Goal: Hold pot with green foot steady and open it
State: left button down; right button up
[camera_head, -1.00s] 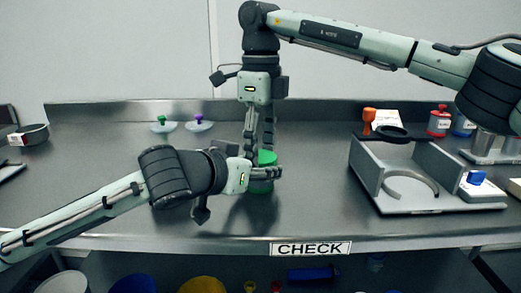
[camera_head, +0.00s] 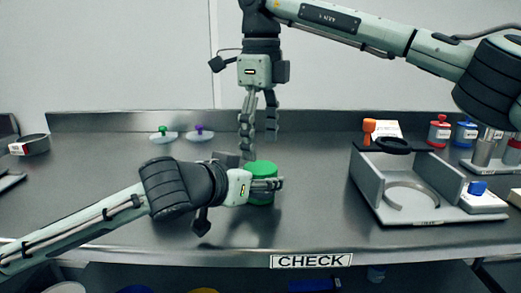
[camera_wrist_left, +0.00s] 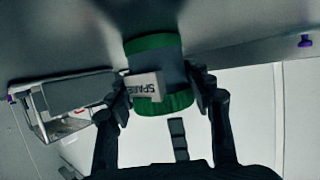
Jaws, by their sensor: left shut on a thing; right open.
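The pot with green foot (camera_head: 262,169) stands upright on the steel bench in the head view, its green top facing up. In the left wrist view the pot (camera_wrist_left: 172,72) shows a grey body, a white label and green at both ends; the lid appears to be on. My left gripper (camera_head: 279,184) is shut around the pot's sides, with a finger on each side in the wrist view (camera_wrist_left: 165,88). My right gripper (camera_head: 259,146) points down just above the pot, fingers apart and empty. The left gripper partly hides the pot's lower part in the head view.
A grey stand (camera_head: 425,206) with a ring is at right. Red (camera_head: 439,134) and blue (camera_head: 465,134) pots are behind it. Two dishes with green (camera_head: 163,135) and purple (camera_head: 199,134) knobs lie at back left. Bench around the pot is clear.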

pick_arm(q)
jog(key=c, duration=0.6)
grip_release()
